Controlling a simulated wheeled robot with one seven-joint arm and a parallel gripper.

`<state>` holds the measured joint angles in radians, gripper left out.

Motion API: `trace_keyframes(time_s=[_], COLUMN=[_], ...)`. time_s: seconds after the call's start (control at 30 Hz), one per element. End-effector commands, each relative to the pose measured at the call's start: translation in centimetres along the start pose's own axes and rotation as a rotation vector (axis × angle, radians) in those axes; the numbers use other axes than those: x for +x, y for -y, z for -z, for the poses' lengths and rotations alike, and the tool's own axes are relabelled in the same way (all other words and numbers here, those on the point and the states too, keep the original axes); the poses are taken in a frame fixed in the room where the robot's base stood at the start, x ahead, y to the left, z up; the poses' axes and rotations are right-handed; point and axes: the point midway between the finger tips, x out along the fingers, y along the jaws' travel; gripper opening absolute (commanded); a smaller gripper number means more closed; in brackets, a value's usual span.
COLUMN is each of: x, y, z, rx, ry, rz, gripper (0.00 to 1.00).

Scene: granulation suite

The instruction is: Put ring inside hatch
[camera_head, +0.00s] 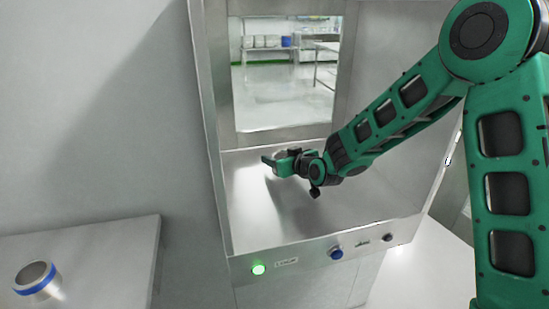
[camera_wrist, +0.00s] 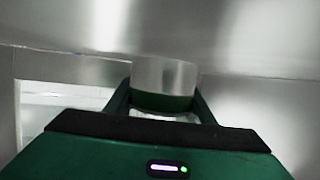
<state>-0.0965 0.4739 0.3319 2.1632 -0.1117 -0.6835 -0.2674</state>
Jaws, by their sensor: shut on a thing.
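The hatch (camera_head: 345,212) is an open stainless steel chamber in the wall, with a window at its back, in the head view. My gripper (camera_head: 279,159) is inside the hatch, above its floor and towards the left side. In the wrist view my gripper (camera_wrist: 165,92) is shut on a shiny metal ring (camera_wrist: 165,74), whose side faces the camera between the two fingers. In the head view the held ring is mostly hidden by the fingers. Its gap to the hatch floor is hard to tell.
A metal side table (camera_head: 100,243) at the left carries a cylindrical metal piece with a blue band (camera_head: 37,279). The hatch front has a lit green button (camera_head: 259,269), a blue button (camera_head: 336,253) and a dark knob (camera_head: 388,237). The hatch floor looks clear.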

Motion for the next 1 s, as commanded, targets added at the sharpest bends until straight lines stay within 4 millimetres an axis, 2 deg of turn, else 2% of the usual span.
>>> trace_keyframes(time_s=[0.13,0.17,0.23,0.57,0.7,1.0], x=[0.1,0.1,0.1,0.0,-0.4,-5.8], y=[0.0,0.0,0.1,0.1,0.1,0.1], z=[-0.1,-0.1,-0.1,0.0,1.2,1.1], rx=[0.000,0.000,0.000,-0.001,-0.002,-0.001], ry=[-0.002,-0.001,-0.001,-0.001,-0.004,-0.001], rz=[0.000,0.000,0.000,0.002,0.001,0.000], gripper=[0.20,0.51,0.67,0.67,0.67,0.67])
